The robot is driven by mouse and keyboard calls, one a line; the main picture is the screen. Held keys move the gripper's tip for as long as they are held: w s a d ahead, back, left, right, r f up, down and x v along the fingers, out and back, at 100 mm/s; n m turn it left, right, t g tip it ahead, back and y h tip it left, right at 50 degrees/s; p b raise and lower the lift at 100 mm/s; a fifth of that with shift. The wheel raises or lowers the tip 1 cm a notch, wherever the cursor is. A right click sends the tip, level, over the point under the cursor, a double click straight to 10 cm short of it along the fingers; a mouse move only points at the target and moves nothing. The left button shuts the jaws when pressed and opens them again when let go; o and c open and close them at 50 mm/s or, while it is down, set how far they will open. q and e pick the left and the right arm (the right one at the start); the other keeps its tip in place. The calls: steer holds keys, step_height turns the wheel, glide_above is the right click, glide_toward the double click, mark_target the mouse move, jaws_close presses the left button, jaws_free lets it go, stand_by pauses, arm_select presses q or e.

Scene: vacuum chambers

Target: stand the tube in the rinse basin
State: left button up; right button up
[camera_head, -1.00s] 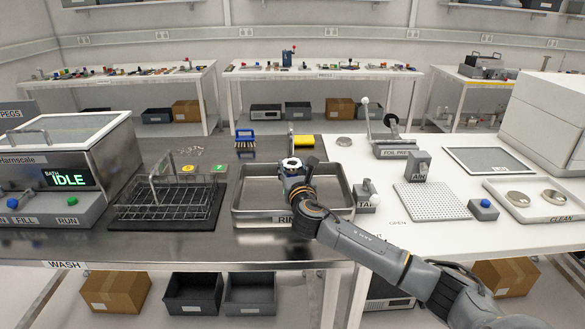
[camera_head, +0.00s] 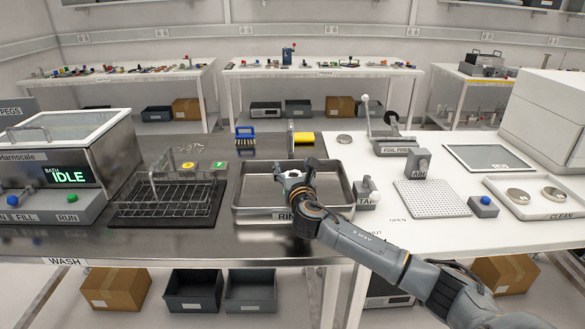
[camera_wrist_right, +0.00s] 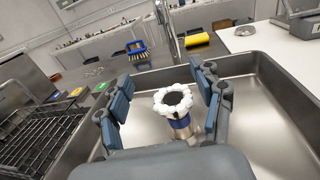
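The tube (camera_wrist_right: 180,123) has a knobbly white ring around its dark open top and a blue band below. It stands about upright in the rinse basin (camera_wrist_right: 270,118), between the spread fingers of my right gripper (camera_wrist_right: 163,95). Visible gaps separate it from both fingers. In the head view the white ring of the tube (camera_head: 292,174) shows between the fingertips of my right gripper (camera_head: 296,172), over the middle of the basin (camera_head: 250,209). The wrist hides the tube's lower part there. My left gripper is out of view.
A wire rack (camera_head: 165,204) stands left of the basin. A tap block (camera_head: 366,196) stands close to its right. A blue brush (camera_head: 245,137) and yellow sponge (camera_head: 304,139) lie behind it. The basin floor around the tube looks clear.

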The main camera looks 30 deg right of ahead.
steer(key=shift+r, duration=0.7)
steer(key=v, duration=1.2)
steer(key=shift+f, duration=0.15)
